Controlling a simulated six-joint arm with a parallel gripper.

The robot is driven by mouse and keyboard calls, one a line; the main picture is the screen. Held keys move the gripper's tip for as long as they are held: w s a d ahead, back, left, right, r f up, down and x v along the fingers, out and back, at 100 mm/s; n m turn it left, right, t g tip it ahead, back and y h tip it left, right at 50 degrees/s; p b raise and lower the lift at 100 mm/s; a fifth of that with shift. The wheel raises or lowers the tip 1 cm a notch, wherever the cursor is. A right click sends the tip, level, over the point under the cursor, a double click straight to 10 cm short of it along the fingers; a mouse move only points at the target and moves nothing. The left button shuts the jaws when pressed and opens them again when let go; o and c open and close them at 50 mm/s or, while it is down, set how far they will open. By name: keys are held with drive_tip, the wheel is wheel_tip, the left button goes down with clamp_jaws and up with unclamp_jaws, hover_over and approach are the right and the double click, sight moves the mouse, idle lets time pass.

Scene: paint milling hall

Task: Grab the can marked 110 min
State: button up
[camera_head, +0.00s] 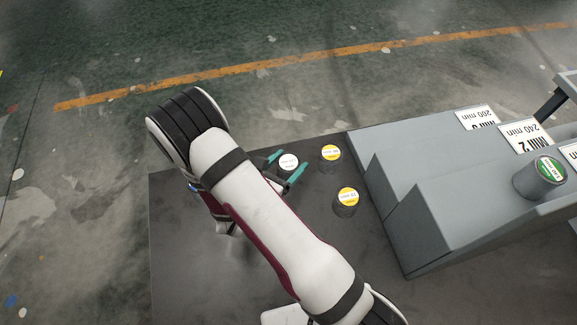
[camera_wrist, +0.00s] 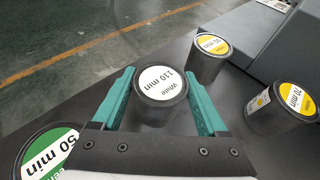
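The can marked 110 min (camera_wrist: 160,92) is dark with a white lid reading "White 110 min". It stands upright on the dark table between the two teal fingers of my gripper (camera_wrist: 162,98) in the wrist view. A gap shows at the fingers, so they look open around it, not closed on it. In the head view the white lid of the 110 min can (camera_head: 288,162) shows between the fingers of my gripper (camera_head: 286,172); my arm hides part of the surroundings.
A yellow-lid can (camera_wrist: 210,58) stands just right of the fingers, and a yellow-lid 70 min can (camera_wrist: 280,108) farther right. A green-lid 50 min can (camera_wrist: 48,152) is close at lower left. The grey stepped mill stand (camera_head: 440,190) bears another green-lid can (camera_head: 540,178).

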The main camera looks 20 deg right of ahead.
drive_tip(key=c, duration=0.9)
